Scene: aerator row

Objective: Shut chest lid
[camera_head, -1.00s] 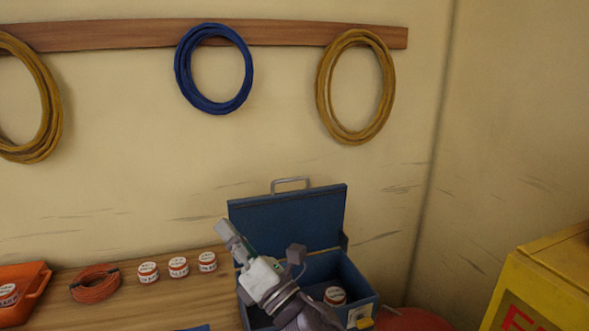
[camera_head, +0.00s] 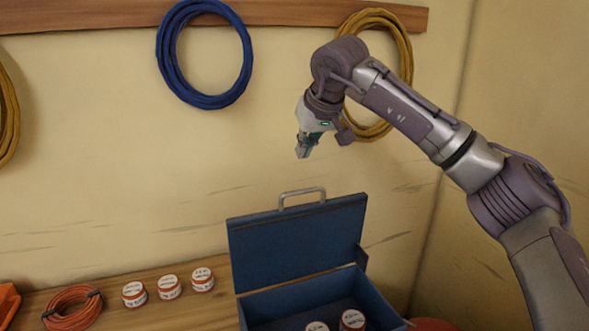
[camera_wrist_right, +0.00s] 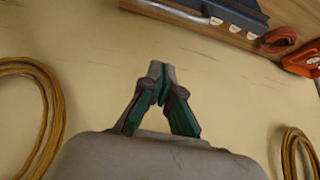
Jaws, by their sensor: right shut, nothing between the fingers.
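The blue chest (camera_head: 375,298) stands on the wooden bench, its lower part cut off by the picture's bottom edge. Its lid (camera_head: 297,246) stands open and upright at the back, with a metal handle (camera_head: 302,194) on its top edge. Two white-and-red jars (camera_head: 352,319) are inside. My right gripper (camera_head: 302,153) is shut and empty, above the lid and in front of the wall, touching nothing. In the right wrist view its fingertips (camera_wrist_right: 160,72) meet, and part of the chest (camera_wrist_right: 240,12) shows at the top. My left gripper is not in view.
Several white-and-orange jars (camera_head: 168,287) and a coil of orange cord (camera_head: 72,307) are on the bench (camera_head: 215,312) left of the chest. An orange bin (camera_head: 8,300) is at far left. Blue (camera_head: 204,104) and yellow (camera_head: 398,50) hose coils hang on the wall. The air above the chest is clear.

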